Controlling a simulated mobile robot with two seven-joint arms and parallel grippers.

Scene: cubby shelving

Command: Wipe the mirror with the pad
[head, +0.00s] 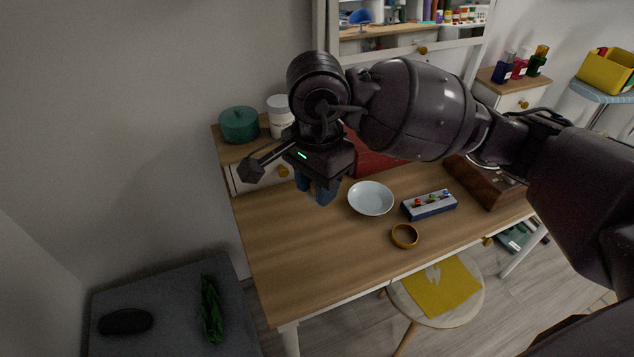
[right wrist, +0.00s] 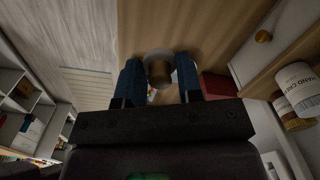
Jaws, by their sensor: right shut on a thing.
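The mirror (head: 405,30) stands at the back of the desk in a pale frame, at the top of the head view; its left part is near my right arm, and it reflects shelves and small items. My right gripper (head: 318,192) points down above the left part of the desk, apart from the mirror. In the right wrist view its blue fingers (right wrist: 159,82) are on both sides of a small rounded grey-brown thing, which I take for the pad (right wrist: 158,68). The pad cannot be made out in the head view. My left gripper is not in view.
A white bowl (head: 371,198), a wooden ring (head: 404,236) and a box with coloured knobs (head: 429,204) are on the desk (head: 300,255). A green pot (head: 239,125) and a white jar (head: 280,115) stand at back left. The desk's front left is clear.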

